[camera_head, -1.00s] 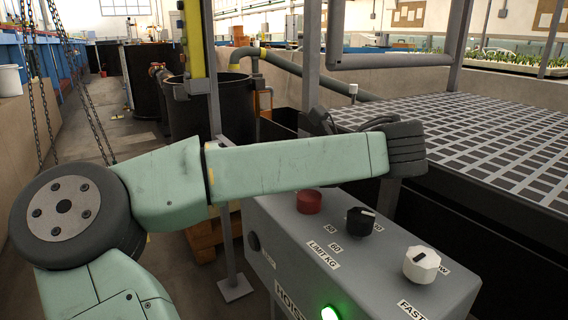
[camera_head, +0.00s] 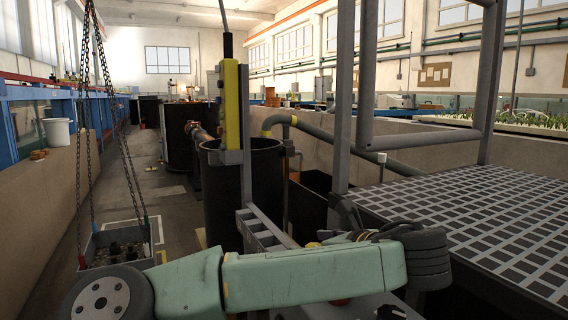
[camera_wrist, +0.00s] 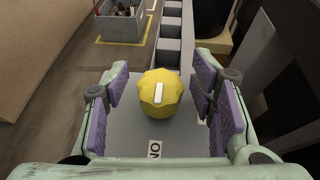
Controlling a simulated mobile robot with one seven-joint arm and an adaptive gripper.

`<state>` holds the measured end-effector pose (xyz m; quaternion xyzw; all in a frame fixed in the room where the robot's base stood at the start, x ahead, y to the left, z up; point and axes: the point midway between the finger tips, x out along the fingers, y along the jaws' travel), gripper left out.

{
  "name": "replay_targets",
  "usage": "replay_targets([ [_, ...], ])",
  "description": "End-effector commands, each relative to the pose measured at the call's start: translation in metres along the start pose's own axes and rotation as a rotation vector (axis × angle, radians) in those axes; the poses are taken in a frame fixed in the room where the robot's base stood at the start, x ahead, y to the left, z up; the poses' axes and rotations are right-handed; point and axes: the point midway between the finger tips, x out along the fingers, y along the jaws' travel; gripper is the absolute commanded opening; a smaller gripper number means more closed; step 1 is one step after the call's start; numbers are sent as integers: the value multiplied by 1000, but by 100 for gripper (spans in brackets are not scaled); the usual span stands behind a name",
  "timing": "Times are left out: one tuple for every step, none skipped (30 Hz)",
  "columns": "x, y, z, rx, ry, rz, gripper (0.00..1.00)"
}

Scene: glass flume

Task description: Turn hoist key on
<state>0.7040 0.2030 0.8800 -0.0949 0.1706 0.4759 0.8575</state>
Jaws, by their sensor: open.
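In the wrist view a yellow faceted knob (camera_wrist: 161,93), likely the hoist key, stands on the grey top of a control box (camera_wrist: 128,133). It has a white bar mark, lying roughly up and down in the picture. A label reading "ON" (camera_wrist: 154,153) lies just below it, turned on its side. My gripper (camera_wrist: 160,84) is open, its purple pads on either side of the knob with gaps left and right.
A grey bin on chains (camera_head: 116,243) hangs at left. A yellow pendant (camera_head: 232,108) is on a post ahead of a black tank (camera_head: 268,195). A white grid platform (camera_head: 470,225) lies at right. A black knob (camera_head: 391,313) shows at the bottom edge.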

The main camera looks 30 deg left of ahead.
Motion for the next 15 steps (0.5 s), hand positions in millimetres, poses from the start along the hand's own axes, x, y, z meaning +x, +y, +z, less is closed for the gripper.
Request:
replay_targets([
  [-2, 0, 5, 6, 7, -18, 51],
  [-2, 0, 5, 10, 7, -29, 51],
  [-2, 0, 5, 15, 6, -43, 51],
  [-2, 0, 4, 19, 7, -53, 51],
  [-2, 0, 4, 23, 6, -63, 51],
  [-2, 0, 4, 27, 6, -76, 51],
  [-1, 0, 2, 33, 7, -86, 51],
  [-1, 0, 2, 35, 6, -96, 51],
  [-1, 0, 2, 41, 7, -108, 51],
  [-1, 0, 1, 44, 7, -117, 51],
  [-1, 0, 1, 48, 6, -127, 51],
  [-1, 0, 1, 53, 6, -139, 51],
  [-1, 0, 1, 55, 6, -147, 51],
  [-1, 0, 0, 59, 6, -155, 51],
  [-1, -1, 0, 64, 6, -166, 51],
])
